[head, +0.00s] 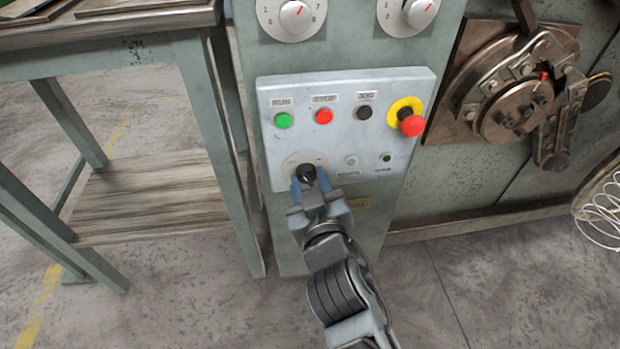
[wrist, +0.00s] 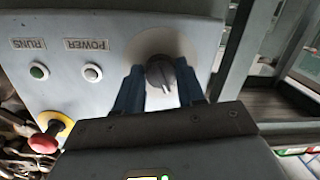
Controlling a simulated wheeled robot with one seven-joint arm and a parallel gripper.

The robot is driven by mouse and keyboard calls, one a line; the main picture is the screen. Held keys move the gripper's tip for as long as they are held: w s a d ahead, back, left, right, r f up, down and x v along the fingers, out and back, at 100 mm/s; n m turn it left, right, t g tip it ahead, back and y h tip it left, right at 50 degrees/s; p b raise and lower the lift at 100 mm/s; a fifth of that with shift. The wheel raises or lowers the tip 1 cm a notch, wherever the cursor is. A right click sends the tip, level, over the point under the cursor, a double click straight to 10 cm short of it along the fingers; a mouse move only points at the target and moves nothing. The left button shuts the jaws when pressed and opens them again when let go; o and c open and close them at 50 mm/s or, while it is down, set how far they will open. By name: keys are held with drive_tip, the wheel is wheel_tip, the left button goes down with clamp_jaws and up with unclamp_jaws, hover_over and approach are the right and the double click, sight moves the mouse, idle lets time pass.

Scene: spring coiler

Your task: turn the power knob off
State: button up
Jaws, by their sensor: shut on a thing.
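The power knob (head: 307,174) is a black rotary knob on a pale round plate, low on the left of the grey control panel (head: 340,140). In the wrist view the knob (wrist: 160,72) sits between the two blue fingertips. My gripper (head: 310,182) is at the panel, its fingers on either side of the knob and shut on it. The fingers cover part of the knob's sides and plate. The plate's markings are too small to read. The lamp labelled POWER (wrist: 92,72) looks pale and unlit in the wrist view.
Above the knob are a green button (head: 283,120), a red button (head: 323,116), a black button (head: 364,113) and a red emergency stop (head: 411,125) on a yellow ring. Two dials sit higher up. A wooden-shelved bench (head: 150,195) stands left; the coiling head (head: 515,105) is right.

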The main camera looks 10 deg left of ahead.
drive_tip(key=shift+n+h+p, duration=0.3)
drive_tip(key=shift+n, duration=1.4)
drive_tip(key=o, duration=1)
drive_tip(key=shift+o, duration=0.2)
drive_tip(key=f+p+v, duration=0.1)
drive_tip(key=v, duration=0.6)
drive_tip(key=shift+s+r, duration=0.35)
drive_tip(key=shift+r, duration=0.2)
drive_tip(key=shift+d, duration=0.15)
